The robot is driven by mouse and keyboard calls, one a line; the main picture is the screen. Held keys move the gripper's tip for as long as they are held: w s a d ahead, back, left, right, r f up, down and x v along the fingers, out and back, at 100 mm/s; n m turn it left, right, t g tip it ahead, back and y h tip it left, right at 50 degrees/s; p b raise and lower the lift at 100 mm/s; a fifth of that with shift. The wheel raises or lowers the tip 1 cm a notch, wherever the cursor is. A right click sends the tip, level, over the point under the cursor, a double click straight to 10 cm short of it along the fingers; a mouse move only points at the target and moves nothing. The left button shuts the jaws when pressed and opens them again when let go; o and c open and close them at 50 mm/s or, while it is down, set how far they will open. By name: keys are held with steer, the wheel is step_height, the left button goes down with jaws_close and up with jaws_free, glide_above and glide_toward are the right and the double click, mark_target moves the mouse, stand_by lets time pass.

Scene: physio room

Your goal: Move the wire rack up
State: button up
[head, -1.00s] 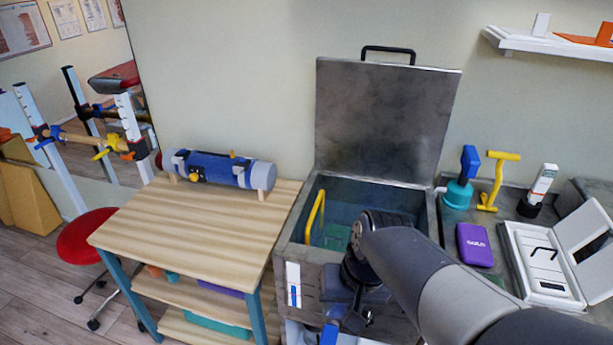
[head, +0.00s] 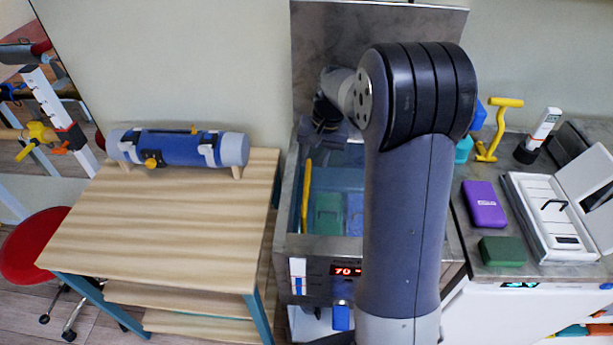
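The open metal tank (head: 283,243) stands right of the wooden table with its lid raised. A yellow handle (head: 307,195) stands upright inside at the tank's left; it appears to belong to the wire rack, whose wires I cannot make out. Green (head: 328,213) and blue (head: 355,212) packs show down in the tank. My gripper end (head: 325,118) is a dark shape above the back of the tank, in front of the lid, apart from the yellow handle. Its fingers cannot be made out. My arm hides the tank's right part.
The wooden table (head: 165,225) holds a blue roll (head: 178,149); its top is otherwise clear. Right of the tank, a counter holds a purple box (head: 484,204), a green box (head: 502,251), a yellow T-handled tool (head: 490,130) and a white case (head: 545,215). A red stool (head: 35,243) stands left.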

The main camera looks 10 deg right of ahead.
mark_target(307, 184)
steer(key=f, duration=0.3)
steer(key=a+f, duration=0.1)
steer(key=f, duration=0.4)
steer(key=shift+w+a+f+p, duration=0.25)
steer(key=shift+a+f+p, duration=0.05)
steer(key=shift+a, duration=0.05)
steer(key=shift+c, duration=0.5)
jaws_close()
